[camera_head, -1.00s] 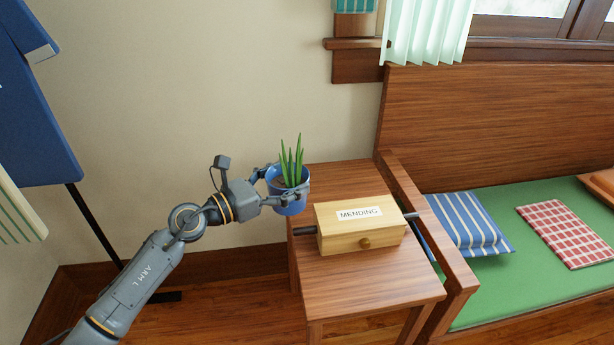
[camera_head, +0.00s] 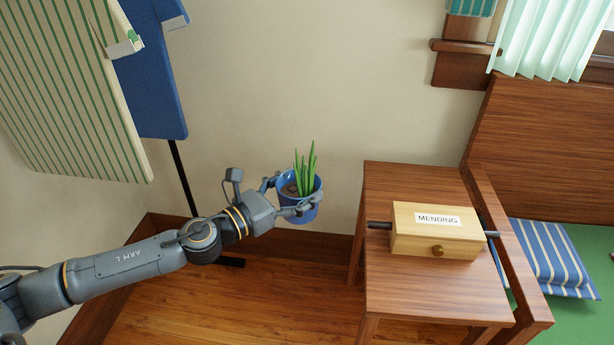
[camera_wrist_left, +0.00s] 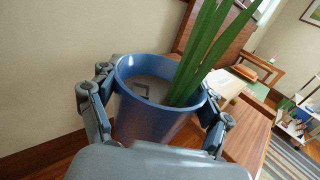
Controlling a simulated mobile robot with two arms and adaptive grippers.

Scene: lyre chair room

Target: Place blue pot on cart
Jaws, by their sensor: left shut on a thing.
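The blue pot (camera_head: 303,210) holds a plant with upright green leaves (camera_head: 305,167). My left gripper (camera_head: 297,198) is shut on the pot, which is upright in the air to the left of the wooden side table. In the left wrist view the blue pot (camera_wrist_left: 150,118) sits between the two fingers, one on each side, with its rim, inside and leaves showing. My right gripper is not in view.
The wooden side table (camera_head: 395,292) carries a box marked MENDING (camera_head: 436,232). A bench with a striped cushion (camera_head: 552,262) is at the right. Striped and blue cloths (camera_head: 150,95) hang at the left above a dark stand. Bare floor (camera_head: 260,300) lies below the pot.

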